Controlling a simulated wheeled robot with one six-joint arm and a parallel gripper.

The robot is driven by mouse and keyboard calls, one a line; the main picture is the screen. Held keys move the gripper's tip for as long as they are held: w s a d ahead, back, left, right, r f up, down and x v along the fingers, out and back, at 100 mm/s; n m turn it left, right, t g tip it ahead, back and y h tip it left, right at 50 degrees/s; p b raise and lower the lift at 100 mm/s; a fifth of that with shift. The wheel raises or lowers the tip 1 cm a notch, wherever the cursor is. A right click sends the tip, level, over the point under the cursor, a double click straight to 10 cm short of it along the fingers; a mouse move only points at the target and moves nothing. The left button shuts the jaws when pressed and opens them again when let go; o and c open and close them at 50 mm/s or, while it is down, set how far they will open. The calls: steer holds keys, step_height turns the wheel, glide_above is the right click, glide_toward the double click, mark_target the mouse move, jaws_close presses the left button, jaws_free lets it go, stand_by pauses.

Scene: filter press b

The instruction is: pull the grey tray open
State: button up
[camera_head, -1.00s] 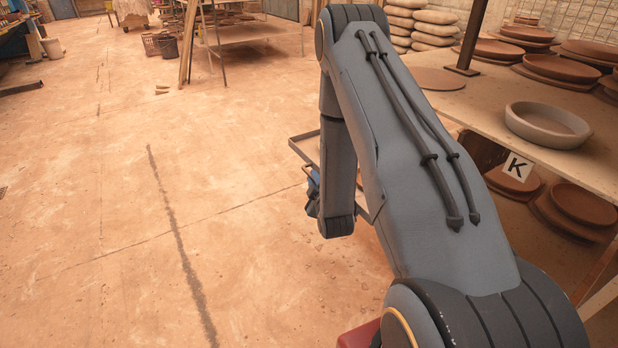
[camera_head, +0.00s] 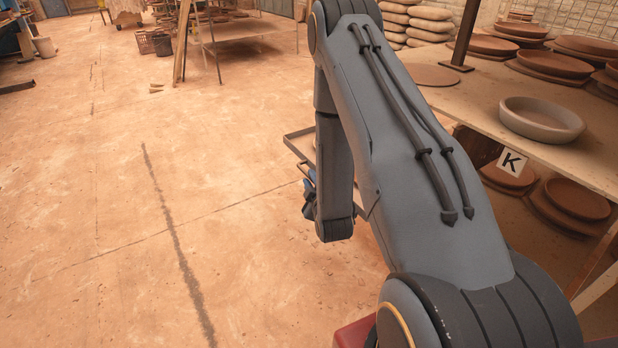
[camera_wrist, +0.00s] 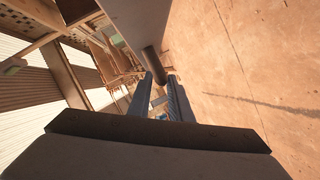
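The grey tray (camera_head: 299,133) shows in the head view as a thin-rimmed frame standing out over the floor, left of the worktable. My arm hides much of it. In the wrist view a smooth grey panel (camera_wrist: 136,22), probably part of the tray, runs down from the top to a dark round bar (camera_wrist: 154,63). My gripper (camera_wrist: 162,78) has its two blue fingers at this bar, one on either side, with a gap between them. I cannot tell whether the fingers press on the bar. In the head view my gripper (camera_head: 309,188) is a small blue shape beside the tray, partly hidden.
A worktable (camera_head: 553,147) with clay dishes stands at the right, with a K sign (camera_head: 511,163) and more dishes below it. The floor (camera_head: 90,220) at the left is wide and clear.

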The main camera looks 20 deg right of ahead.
steer(key=v, duration=0.5)
steer(key=shift+s, duration=0.15)
steer(key=s+a+r+m+g+y+p, duration=0.1)
steer(key=s+a+r+m+g+p, duration=0.15)
steer(key=r+g, duration=0.2)
steer(key=s+a+r+m+g+y+p, duration=0.1)
steer(key=s+a+r+m+g+p, duration=0.1)
steer(key=s+a+r+g, duration=0.3)
steer(key=s+a+r+m+g+p, duration=0.2)
steer(key=s+r+g, duration=0.1)
steer(key=s+r, duration=0.4)
steer(key=s+a+r+m+g+p, duration=0.2)
steer(key=s+r, duration=0.6)
steer(key=s, duration=0.4)
steer(key=shift+s+m+g+y, duration=0.35)
steer(key=shift+m+g+y, duration=0.1)
steer(key=shift+m, duration=0.1)
steer(key=shift+r, duration=0.1)
